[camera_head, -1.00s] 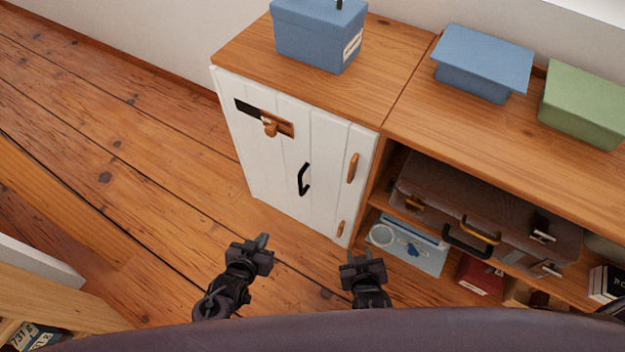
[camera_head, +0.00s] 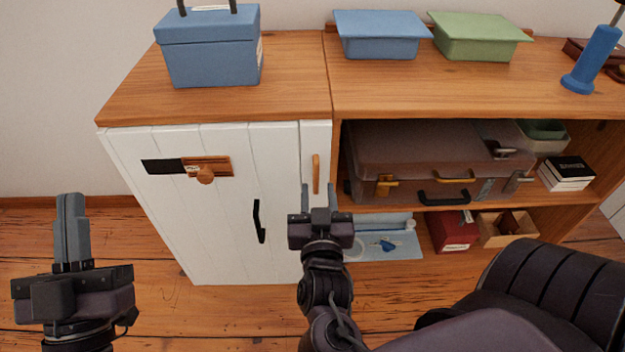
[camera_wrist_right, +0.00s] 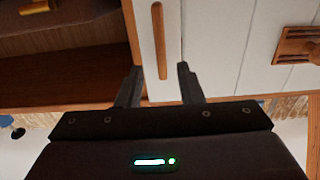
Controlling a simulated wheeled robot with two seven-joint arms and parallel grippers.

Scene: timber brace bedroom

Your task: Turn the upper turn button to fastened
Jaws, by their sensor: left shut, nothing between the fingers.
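The upper turn button (camera_head: 316,174) is a slim orange-brown wooden bar. It stands upright on the narrow white strip at the right edge of the white plank door (camera_head: 230,210), and does not cross the seam on its left. It also shows lengthwise in the right wrist view (camera_wrist_right: 159,40). My right gripper (camera_head: 319,195) is open and empty, just in front of and below the button in the head view. In the right wrist view its fingers (camera_wrist_right: 158,80) stand either side of the button's end, with no contact visible. My left gripper (camera_head: 70,205) is shut and empty, left of the cabinet.
The door has a black handle (camera_head: 258,221) and a wooden slide latch (camera_head: 207,168). A blue box (camera_head: 210,50) stands on top. Open shelves at right hold a brown suitcase (camera_head: 430,150). The lower turn button is hidden behind my right gripper. Floor at left is free.

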